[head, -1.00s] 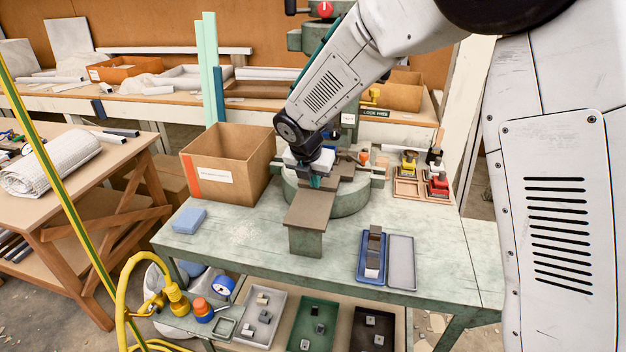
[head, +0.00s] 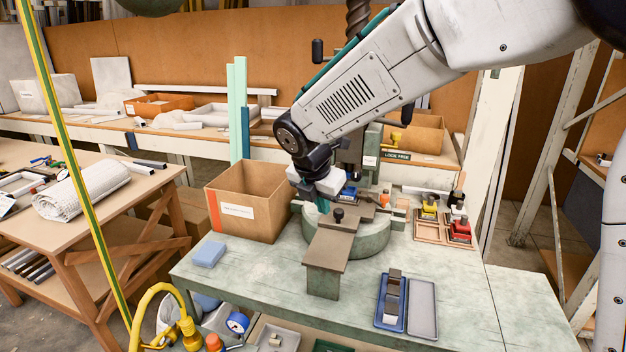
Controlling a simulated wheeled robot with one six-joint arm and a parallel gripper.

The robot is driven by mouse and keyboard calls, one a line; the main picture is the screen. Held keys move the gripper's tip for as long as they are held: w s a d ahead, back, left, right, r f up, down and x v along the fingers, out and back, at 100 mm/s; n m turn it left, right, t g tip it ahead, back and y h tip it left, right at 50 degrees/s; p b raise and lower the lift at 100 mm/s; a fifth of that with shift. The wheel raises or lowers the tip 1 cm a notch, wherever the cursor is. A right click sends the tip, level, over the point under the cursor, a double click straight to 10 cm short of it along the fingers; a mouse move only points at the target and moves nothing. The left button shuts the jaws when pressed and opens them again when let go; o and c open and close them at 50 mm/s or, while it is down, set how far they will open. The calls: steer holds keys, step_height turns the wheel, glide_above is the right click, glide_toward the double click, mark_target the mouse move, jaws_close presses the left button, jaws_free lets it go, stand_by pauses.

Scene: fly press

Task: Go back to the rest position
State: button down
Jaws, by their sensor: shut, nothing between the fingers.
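My gripper (head: 322,203) is shut and empty. It points down at the left side of the fly press (head: 358,237), just above its round green base, and partly covers the press bed. The press has a grey-brown plate reaching toward me and a dark knob on top. A small blue thing (head: 348,193) shows right behind my gripper; I cannot tell exactly what it is. My white arm reaches in from the upper right and hides part of the press column.
An open cardboard box (head: 247,228) stands close left of my gripper. A blue sponge-like block (head: 209,254), a blue tray (head: 381,318) holding metal blocks, and a grey tray (head: 423,309) lie in front. A wooden tray (head: 430,228) with coloured stamp-like items stands right. The table's front right is clear.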

steer(key=s+d+r+m, duration=0.1)
steer(key=s+d+m, duration=0.6)
steer(key=s+m, duration=0.2)
steer(key=s+d+r+m+g+y, duration=0.1)
steer(key=s+d+r+m, duration=0.1)
steer(key=s+d+m, duration=0.5)
steer(key=s+d+r+m+g+y, duration=0.1)
steer(key=s+d+r+m, duration=0.1)
steer(key=s+d+m, duration=0.5)
steer(key=s+m, duration=0.5)
steer(key=s, duration=0.4)
steer(key=shift+s+d+m, duration=0.3)
steer(key=shift+s+d, duration=0.05)
steer(key=shift+s, duration=0.05)
